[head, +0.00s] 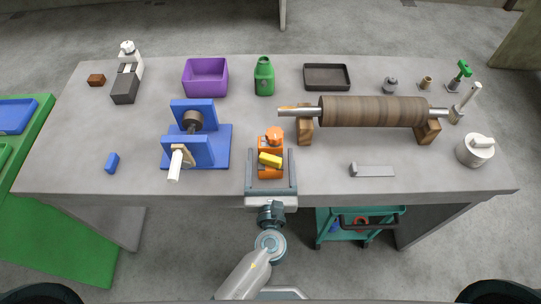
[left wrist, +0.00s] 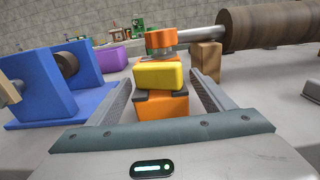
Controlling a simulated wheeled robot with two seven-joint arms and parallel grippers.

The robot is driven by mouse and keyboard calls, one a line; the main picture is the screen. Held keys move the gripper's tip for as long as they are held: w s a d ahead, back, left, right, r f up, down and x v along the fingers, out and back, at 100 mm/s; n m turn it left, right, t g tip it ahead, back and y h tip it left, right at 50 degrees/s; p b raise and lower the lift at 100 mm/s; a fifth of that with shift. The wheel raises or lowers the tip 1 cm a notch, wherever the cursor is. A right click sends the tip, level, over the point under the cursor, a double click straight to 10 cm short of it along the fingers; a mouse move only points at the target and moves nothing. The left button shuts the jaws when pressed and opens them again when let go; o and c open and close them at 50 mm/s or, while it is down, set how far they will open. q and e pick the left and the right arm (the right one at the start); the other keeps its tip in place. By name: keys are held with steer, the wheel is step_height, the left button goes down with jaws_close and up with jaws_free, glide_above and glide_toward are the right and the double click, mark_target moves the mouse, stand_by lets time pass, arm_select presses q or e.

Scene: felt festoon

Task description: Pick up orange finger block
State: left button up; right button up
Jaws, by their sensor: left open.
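An orange block (head: 270,171) stands near the table's front edge, with a yellow block (head: 270,160) across it and a rounded orange piece (head: 274,135) just behind or on top. The left wrist view shows the orange block (left wrist: 163,106) low, the yellow block (left wrist: 158,75) above it and the orange piece (left wrist: 160,42) highest. Dark pads lie between the yellow and lower orange parts. My left gripper (head: 270,153) is open, its fingers on either side of the orange block with gaps showing. My right gripper is not in view.
A blue fixture (head: 222,146) with a white-handled part stands close on the left. A brown roller (head: 375,111) rests on wooden supports at the right. A purple bin (head: 205,78), green bottle (head: 264,77) and dark tray (head: 327,77) stand behind.

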mark_target(270, 143)
arm_select(q)
steer(key=shift+w, duration=0.2)
steer(key=shift+w+f+b, duration=0.15)
steer(key=shift+w+b, duration=0.25)
steer(key=shift+w, duration=2.15)
steer(key=c, duration=1.4)
steer(key=shift+o, duration=0.2)
